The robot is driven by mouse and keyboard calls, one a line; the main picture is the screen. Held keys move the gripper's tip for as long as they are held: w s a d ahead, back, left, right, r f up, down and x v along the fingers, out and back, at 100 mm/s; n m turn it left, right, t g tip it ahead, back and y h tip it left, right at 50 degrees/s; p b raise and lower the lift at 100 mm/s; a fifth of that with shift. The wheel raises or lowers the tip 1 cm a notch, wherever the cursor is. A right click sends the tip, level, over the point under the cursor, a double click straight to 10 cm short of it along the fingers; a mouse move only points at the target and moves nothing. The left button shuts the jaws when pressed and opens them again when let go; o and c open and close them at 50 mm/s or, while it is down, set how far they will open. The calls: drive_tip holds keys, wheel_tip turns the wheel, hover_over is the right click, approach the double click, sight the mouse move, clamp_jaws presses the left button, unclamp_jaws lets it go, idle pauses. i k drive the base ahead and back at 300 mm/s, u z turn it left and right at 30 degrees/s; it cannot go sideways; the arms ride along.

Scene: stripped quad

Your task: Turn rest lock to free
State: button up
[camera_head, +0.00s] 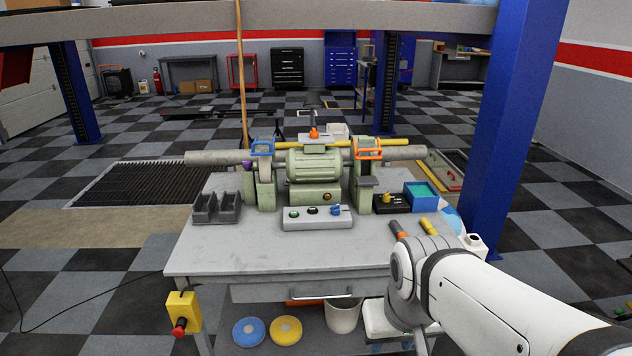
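A green bench grinder (314,166) stands at the back of the grey workbench (240,250). An orange clamp-like part (367,142) sits over its right side and a blue one (262,147) over its left side. My white arm enters from the lower right and bends down at the bench's front right. My gripper is out of the picture.
Black bins (217,207) stand left of the grinder. A blue tray (421,196) and a black box (391,203) stand right. Orange and yellow handled tools (398,229) lie near my arm. A blue post (513,110) rises beyond. The bench's front left is clear.

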sight(334, 208)
drive_tip(key=i, duration=1.25)
